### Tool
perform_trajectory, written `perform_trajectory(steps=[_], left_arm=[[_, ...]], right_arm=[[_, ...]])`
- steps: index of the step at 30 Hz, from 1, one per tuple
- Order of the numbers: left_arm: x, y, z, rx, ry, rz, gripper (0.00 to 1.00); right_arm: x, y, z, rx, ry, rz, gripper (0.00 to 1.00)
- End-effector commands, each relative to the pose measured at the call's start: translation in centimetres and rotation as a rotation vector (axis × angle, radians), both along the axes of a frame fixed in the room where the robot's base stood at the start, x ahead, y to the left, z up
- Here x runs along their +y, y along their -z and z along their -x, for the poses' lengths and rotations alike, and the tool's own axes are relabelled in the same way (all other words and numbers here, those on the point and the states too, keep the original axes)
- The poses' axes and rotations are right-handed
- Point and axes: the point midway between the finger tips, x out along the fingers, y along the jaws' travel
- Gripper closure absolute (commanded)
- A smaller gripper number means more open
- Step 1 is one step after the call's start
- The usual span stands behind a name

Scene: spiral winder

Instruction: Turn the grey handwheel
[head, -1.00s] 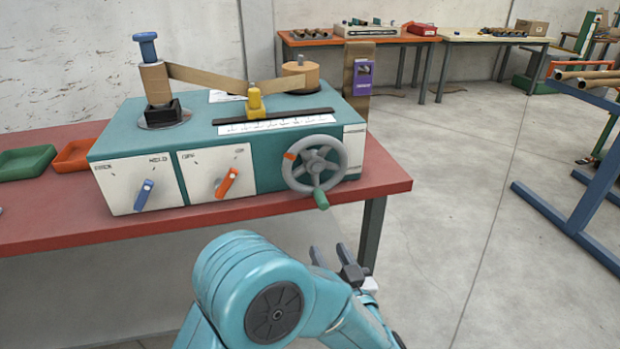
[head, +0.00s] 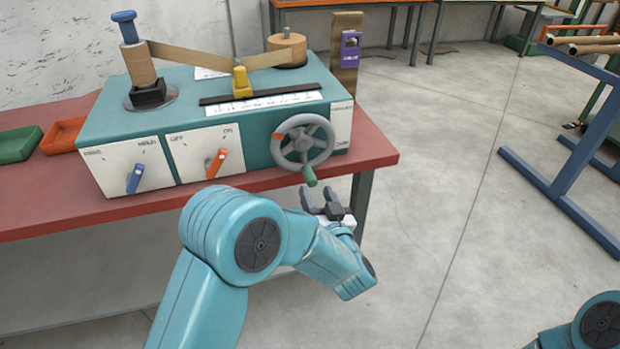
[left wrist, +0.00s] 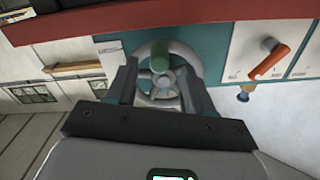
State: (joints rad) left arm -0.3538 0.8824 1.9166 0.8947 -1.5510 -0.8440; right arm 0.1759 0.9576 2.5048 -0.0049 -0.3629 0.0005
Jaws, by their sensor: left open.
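The grey handwheel (head: 288,145) sits on the right part of the teal winder's front face. My left gripper (head: 320,197) is open and empty, just below and in front of the green handle. In the left wrist view the handwheel (left wrist: 149,97) shows between the two open fingers, with the green handle (left wrist: 159,56) near the fingertips. I see a gap between fingers and handle in the head view. My right gripper is out of view.
The winder (head: 243,133) stands on a red table (head: 375,143). Left of the wheel are an orange lever (head: 216,163) and a blue lever (head: 135,178). A blue rack (head: 560,190) stands at right. The floor between is clear.

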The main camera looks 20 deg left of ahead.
Motion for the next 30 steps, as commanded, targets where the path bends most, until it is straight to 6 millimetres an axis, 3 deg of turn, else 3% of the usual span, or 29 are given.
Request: perform_trajectory(steps=[3, 9, 20, 21, 25, 26, 30], left_arm=[[1.6, 0.0, -2.2, -0.002, -0.005, 0.000, 0.48], [3.1, 0.0, -4.6, -0.001, -0.003, -0.001, 0.48], [3.5, 0.0, -5.3, 0.000, -0.001, -0.001, 0.48], [3.5, 0.0, -5.2, 0.000, -0.001, -0.001, 0.51], [3.5, 0.0, -5.2, 0.000, -0.001, -0.001, 0.94], [3.5, 0.0, -5.2, 0.000, -0.001, -0.001, 1.00], [3.5, 0.0, -5.2, 0.000, -0.001, 0.000, 1.00]], right_arm=[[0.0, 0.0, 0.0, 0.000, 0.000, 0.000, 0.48], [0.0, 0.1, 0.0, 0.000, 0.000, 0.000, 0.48], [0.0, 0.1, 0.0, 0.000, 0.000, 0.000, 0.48], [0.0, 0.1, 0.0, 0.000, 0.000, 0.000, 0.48], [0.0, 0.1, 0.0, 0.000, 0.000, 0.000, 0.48], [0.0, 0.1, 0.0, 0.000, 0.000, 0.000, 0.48], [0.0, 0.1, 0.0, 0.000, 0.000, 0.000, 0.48]])
